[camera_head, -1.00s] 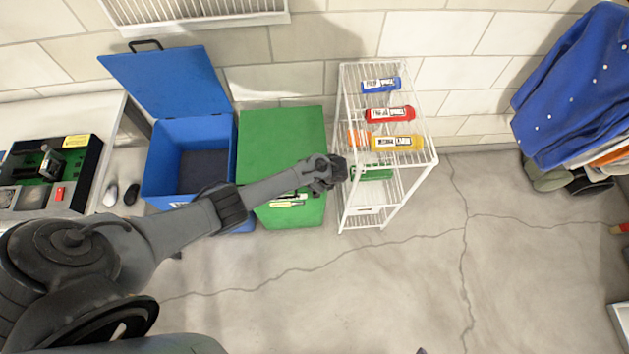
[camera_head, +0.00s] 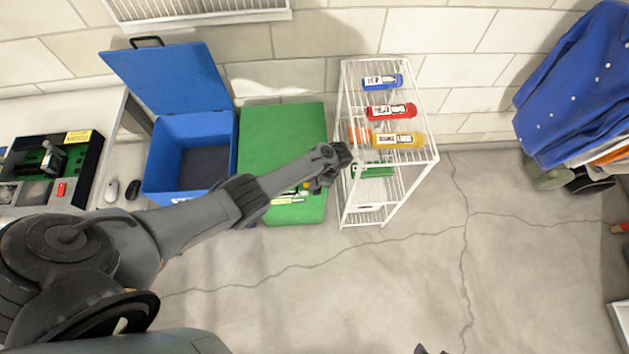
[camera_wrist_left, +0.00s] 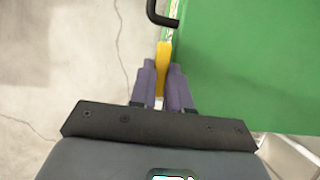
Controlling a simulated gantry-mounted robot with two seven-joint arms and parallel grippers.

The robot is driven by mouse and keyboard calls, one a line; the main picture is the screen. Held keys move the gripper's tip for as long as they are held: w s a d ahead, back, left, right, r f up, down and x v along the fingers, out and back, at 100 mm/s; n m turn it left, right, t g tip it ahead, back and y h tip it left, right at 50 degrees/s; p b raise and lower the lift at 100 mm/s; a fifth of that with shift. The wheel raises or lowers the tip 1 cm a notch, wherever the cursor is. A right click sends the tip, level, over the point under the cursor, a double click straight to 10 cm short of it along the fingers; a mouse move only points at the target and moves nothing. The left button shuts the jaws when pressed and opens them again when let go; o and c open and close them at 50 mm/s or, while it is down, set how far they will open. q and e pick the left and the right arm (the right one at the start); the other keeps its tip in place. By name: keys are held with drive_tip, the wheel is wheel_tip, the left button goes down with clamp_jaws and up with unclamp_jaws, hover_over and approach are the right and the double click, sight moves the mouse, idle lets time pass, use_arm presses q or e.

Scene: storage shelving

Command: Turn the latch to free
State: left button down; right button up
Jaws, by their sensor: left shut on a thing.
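The green box (camera_head: 282,140) stands in the middle with its lid down, between a blue box and a white rack. My left gripper (camera_head: 304,187) is at the front right part of the green box, partly hidden by my own wrist. In the left wrist view its two purple fingers (camera_wrist_left: 165,80) are shut on a narrow yellow piece, apparently the latch (camera_wrist_left: 163,53), at the edge of the green lid (camera_wrist_left: 245,60). A black handle (camera_wrist_left: 155,14) shows just beyond it. A small dark tip at the bottom edge of the head view may be my right gripper (camera_head: 422,350).
A blue box (camera_head: 190,155) with a raised lid stands on the left. A white wire rack (camera_head: 388,175) with several coloured bottles stands close on the right. Clothes (camera_head: 580,90) hang at the far right. The floor (camera_head: 370,285) in front is clear.

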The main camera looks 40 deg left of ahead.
idle(0.4)
use_arm(q)
drive_tip(key=c, duration=1.1)
unclamp_jaws()
drive_tip(key=shift+p+v, duration=1.3)
drive_tip(key=shift+v, duration=4.05)
